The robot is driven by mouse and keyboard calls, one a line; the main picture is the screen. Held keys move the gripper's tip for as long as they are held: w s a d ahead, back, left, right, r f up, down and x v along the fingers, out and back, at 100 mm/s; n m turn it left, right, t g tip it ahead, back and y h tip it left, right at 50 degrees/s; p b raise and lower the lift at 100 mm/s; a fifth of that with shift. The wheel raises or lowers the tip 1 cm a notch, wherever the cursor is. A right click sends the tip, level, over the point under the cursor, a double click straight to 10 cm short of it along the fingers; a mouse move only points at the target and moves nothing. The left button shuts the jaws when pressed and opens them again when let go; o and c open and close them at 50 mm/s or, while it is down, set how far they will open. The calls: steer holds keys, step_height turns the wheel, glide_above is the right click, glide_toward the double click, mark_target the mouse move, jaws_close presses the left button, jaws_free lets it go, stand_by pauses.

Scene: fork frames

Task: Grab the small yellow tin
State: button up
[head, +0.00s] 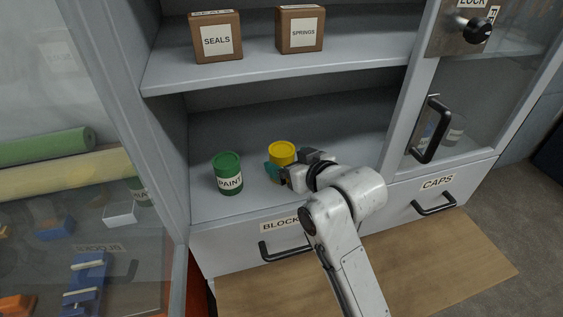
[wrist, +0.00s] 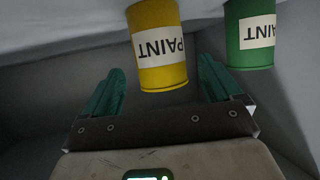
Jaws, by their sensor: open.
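The small yellow tin (head: 282,150) stands on the lower cabinet shelf, right of a green tin. In the wrist view the yellow tin (wrist: 157,45) has a white PAINT label and appears upside down, above and between my two green fingers. My gripper (head: 277,172) is at the near side of the yellow tin and hides its lower part in the head view. In the wrist view my gripper (wrist: 163,82) is open, with one finger on each side of the tin's line.
The green PAINT tin (head: 228,174) stands close on the left and also shows in the wrist view (wrist: 250,35). A shelf above holds the SEALS box (head: 216,37) and the SPRINGS box (head: 300,29). The shelf (head: 350,125) is bare to the right.

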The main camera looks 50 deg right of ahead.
steer(key=shift+f+x, duration=0.25)
steer(key=shift+x, duration=1.95)
steer(key=shift+a, duration=0.1)
steer(key=shift+r, duration=0.1)
steer(key=c, duration=1.3)
